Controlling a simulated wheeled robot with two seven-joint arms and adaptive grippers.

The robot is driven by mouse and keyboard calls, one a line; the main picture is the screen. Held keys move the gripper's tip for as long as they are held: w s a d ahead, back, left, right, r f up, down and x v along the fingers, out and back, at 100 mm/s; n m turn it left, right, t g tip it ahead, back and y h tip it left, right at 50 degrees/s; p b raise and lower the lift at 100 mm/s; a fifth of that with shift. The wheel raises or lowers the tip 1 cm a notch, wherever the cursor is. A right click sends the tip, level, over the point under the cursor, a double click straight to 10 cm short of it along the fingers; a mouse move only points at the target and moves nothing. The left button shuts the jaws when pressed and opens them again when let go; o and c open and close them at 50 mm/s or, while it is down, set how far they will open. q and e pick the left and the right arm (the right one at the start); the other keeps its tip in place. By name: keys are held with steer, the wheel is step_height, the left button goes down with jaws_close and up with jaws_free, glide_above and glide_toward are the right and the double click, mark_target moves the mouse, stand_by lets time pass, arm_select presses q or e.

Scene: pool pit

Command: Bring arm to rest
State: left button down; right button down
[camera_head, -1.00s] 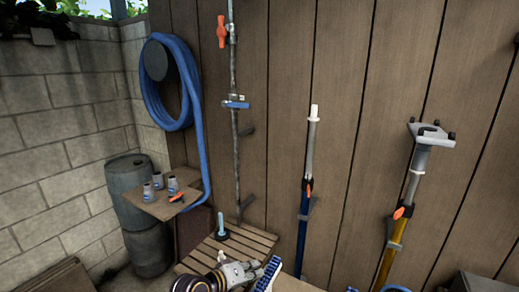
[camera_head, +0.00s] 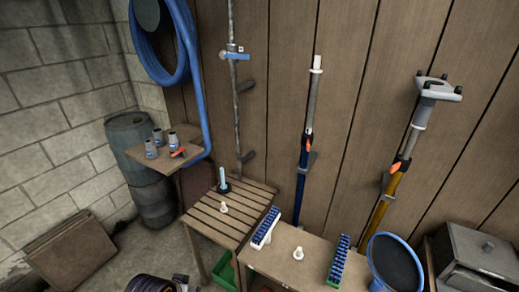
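Part of my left arm shows at the bottom edge of the head view, left of centre. Its dark ringed wrist is cut off by the frame, and only a small grey part of my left gripper (camera_head: 181,281) shows beside it. The fingertips are hidden or out of frame, so I cannot tell whether it is open or shut. It is in front of the slatted table (camera_head: 215,225), apart from it in the picture. My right gripper is not in view.
A blue-bristled brush (camera_head: 265,228), a white fitting (camera_head: 298,253), another brush (camera_head: 339,262) and a blue round container (camera_head: 394,262) are on or by the wooden bench (camera_head: 275,267). A small shelf (camera_head: 165,157) holds bottles. Floor at lower left is clear beside leaning boards (camera_head: 75,255).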

arm_select(q)
steer(key=s+a+y, duration=0.1)
steer(key=s+a, duration=0.2)
steer(key=s, duration=0.1)
step_height(320, 180, down, 33)
steer(key=s+g, duration=0.2)
steer(key=s+a+f, duration=0.2)
steer(key=s+f, duration=0.8)
steer(key=s, duration=0.1)
steer(key=s+a+f+m+g, duration=0.1)
steer(key=s+a+f, duration=0.1)
steer(key=s+f, duration=0.8)
steer(key=shift+s, duration=0.85)
steer(key=shift+a, duration=0.1)
